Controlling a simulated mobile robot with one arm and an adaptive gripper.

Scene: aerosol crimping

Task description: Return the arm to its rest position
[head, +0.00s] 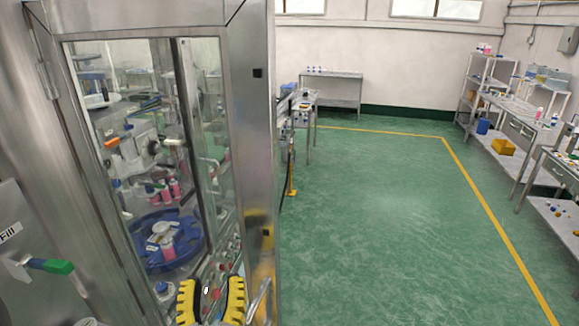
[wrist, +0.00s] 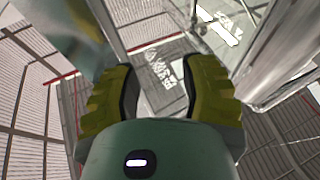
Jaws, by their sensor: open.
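My gripper (head: 211,301) shows at the bottom of the head view, its two yellow ribbed fingers apart with nothing between them. It is in front of the lower part of the steel machine cabinet (head: 258,130). In the wrist view my gripper (wrist: 158,85) is also open and empty, with a grey surface bearing blurred white lettering beyond it. The rest of my arm is mostly out of the head view.
The glass-fronted cabinet holds a blue round carrier (head: 140,262) and pink bottles (head: 174,188). A green-handled valve (head: 50,266) sticks out at the left. Shelves and workbenches (head: 515,112) line the right wall. The green floor (head: 390,220) is clear.

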